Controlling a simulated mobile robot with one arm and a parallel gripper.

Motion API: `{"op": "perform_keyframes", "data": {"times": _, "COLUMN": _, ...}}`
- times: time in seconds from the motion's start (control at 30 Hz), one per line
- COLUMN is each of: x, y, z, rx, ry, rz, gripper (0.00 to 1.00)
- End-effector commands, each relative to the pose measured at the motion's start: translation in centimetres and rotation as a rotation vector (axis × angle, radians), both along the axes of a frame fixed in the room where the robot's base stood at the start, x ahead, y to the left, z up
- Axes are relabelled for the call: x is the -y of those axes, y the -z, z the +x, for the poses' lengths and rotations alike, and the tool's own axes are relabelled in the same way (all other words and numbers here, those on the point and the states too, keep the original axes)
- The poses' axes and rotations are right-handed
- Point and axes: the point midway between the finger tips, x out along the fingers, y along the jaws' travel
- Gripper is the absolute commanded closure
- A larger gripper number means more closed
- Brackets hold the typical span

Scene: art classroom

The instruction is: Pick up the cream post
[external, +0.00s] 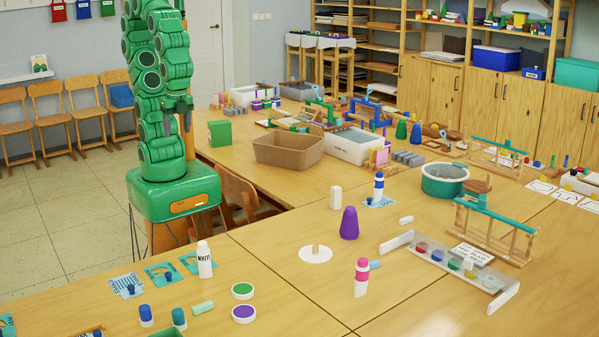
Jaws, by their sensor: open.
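A short cream post (315,249) stands upright on a round white disc (303,256) on the near table. A pale, near-white block (336,198) stands upright farther back, and I cannot tell for sure which of the two the name fits. My gripper (186,122) is high beside my folded green arm, pointing down and far to the left of both. It looks empty, and its fingers are small and partly lost against the arm.
A long paint rack (450,262) lies to the right. A brown bin (288,149) is behind. Bare tabletop lies left of the disc.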

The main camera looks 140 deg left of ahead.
Motion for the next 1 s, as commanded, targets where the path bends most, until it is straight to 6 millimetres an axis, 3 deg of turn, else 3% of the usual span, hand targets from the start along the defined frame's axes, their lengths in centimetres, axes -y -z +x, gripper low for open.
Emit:
{"op": "perform_keyframes", "data": {"times": 0.17, "x": -1.6, "y": 0.7, "z": 0.3, "rx": -0.034, "ry": -0.020, "rz": 0.048, "gripper": 0.36}}
{"op": "perform_keyframes", "data": {"times": 0.53, "x": -10.4, "y": 2.9, "z": 1.0, "rx": -0.215, "ry": -0.084, "rz": 0.322, "gripper": 0.36}}
{"op": "perform_keyframes", "data": {"times": 1.0, "x": -21.0, "y": 3.1, "z": 1.4, "rx": -0.455, "ry": -0.072, "rz": 0.667, "gripper": 0.36}}
